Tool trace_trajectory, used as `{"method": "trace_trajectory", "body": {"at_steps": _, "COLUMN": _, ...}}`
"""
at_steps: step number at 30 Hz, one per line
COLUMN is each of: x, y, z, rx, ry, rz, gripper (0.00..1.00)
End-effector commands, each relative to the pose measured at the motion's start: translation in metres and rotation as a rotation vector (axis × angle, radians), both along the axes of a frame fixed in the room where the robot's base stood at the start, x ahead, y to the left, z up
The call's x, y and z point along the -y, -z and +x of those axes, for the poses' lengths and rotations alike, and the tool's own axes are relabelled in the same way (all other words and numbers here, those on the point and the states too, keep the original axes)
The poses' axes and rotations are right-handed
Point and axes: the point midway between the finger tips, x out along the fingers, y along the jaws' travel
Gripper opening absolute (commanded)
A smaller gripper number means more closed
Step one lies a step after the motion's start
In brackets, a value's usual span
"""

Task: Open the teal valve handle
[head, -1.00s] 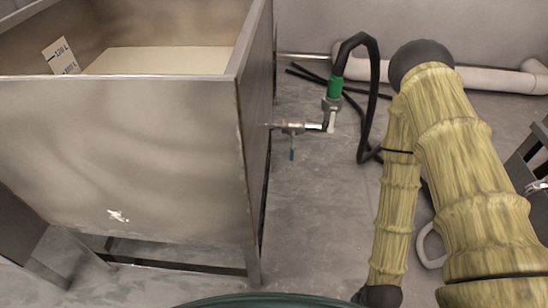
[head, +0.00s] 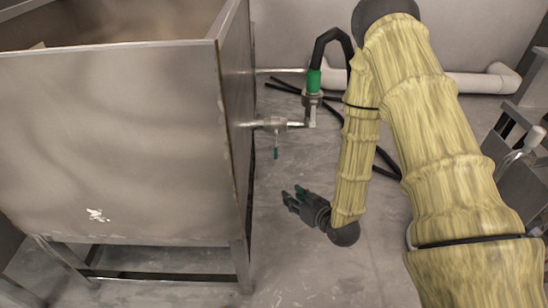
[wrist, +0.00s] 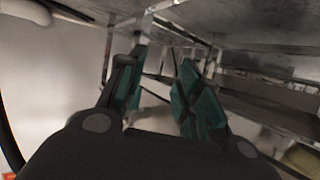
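The teal valve handle (head: 276,153) hangs down from a metal valve (head: 274,124) on a pipe at the right side of the steel tank. My gripper (head: 289,196) is below and slightly to the right of the handle in the head view, apart from it, with its fingers pointing left toward the tank. In the wrist view the two teal-padded fingers (wrist: 158,88) stand apart with nothing seen between them. The handle cannot be made out in the wrist view.
The steel tank (head: 110,140) stands on legs at the left. A black hose (head: 332,36) with a green fitting (head: 313,81) rises behind the valve. A white pipe (head: 478,82) runs along the back wall. Grey floor is clear around my gripper.

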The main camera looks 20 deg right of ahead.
Motion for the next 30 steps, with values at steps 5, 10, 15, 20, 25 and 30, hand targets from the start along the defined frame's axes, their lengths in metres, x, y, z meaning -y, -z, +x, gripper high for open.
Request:
{"method": "trace_trajectory", "body": {"at_steps": 5, "x": 0.012, "y": -0.057, "z": 0.039, "rx": 0.270, "ry": -0.029, "rz": 0.036, "gripper": 0.35}}
{"method": "trace_trajectory", "body": {"at_steps": 10, "x": 0.015, "y": -0.082, "z": 0.050, "rx": 0.368, "ry": -0.041, "rz": 0.051, "gripper": 0.35}}
{"method": "trace_trajectory", "body": {"at_steps": 15, "x": 0.010, "y": -0.083, "z": 0.063, "rx": 0.378, "ry": -0.045, "rz": 0.051, "gripper": 0.35}}
{"method": "trace_trajectory", "body": {"at_steps": 20, "x": 0.003, "y": -0.081, "z": 0.086, "rx": 0.378, "ry": -0.043, "rz": 0.051, "gripper": 0.35}}
{"method": "trace_trajectory", "body": {"at_steps": 25, "x": -0.006, "y": -0.081, "z": 0.113, "rx": 0.377, "ry": -0.044, "rz": 0.052, "gripper": 0.35}}
{"method": "trace_trajectory", "body": {"at_steps": 30, "x": -0.012, "y": -0.081, "z": 0.135, "rx": 0.375, "ry": -0.043, "rz": 0.051, "gripper": 0.35}}
